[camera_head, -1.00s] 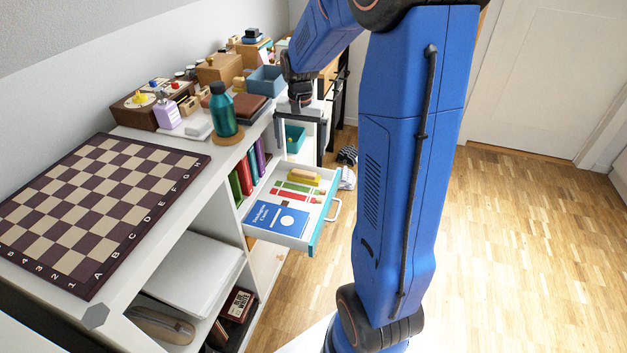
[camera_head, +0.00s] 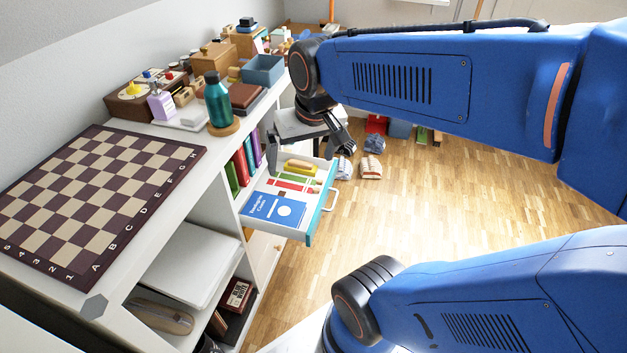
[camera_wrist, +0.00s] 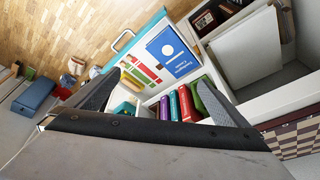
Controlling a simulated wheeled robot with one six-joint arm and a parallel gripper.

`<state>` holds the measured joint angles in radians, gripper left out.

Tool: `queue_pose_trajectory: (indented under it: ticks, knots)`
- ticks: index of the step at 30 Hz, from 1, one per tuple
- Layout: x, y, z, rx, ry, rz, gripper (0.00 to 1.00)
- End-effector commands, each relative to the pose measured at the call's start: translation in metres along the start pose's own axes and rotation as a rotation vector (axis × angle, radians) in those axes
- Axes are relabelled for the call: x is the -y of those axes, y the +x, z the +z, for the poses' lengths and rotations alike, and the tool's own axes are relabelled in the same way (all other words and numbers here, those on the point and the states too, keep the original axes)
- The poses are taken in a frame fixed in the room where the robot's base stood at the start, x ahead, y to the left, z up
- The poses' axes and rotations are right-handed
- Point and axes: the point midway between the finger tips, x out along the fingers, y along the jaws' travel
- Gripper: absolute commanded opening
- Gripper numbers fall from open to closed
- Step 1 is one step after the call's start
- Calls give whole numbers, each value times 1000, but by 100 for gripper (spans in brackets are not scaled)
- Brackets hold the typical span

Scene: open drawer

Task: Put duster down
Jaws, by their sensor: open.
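A yellow, wood-toned block that looks like the duster (camera_head: 300,167) lies in the open white drawer (camera_head: 262,227), toward its far end; it also shows in the wrist view (camera_wrist: 133,84). My gripper (camera_head: 303,152) is open and empty, above the far part of the drawer and apart from the block. In the wrist view the dark fingers (camera_wrist: 158,82) are spread wide, with the drawer beyond them. The wrist body hides part of the scene below.
The drawer also holds a blue book (camera_head: 274,210) and red and green strips. Upright books (camera_head: 244,165) stand in the shelf. A chessboard (camera_head: 90,200) and a teal bottle (camera_head: 219,102) are on top.

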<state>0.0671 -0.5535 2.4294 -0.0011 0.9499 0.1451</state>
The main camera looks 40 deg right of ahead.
Motion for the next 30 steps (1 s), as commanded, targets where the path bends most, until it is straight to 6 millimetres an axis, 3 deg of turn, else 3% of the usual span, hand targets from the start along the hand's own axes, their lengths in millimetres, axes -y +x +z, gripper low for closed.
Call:
queue_pose_trajectory:
  ticks: [6, 12, 30]
  knots:
    - [4, -14, 47, -63, -130, -22, 100]
    - [5, -17, 70, -91, -197, -30, 100]
    - [5, -16, 71, -91, -200, -28, 100]
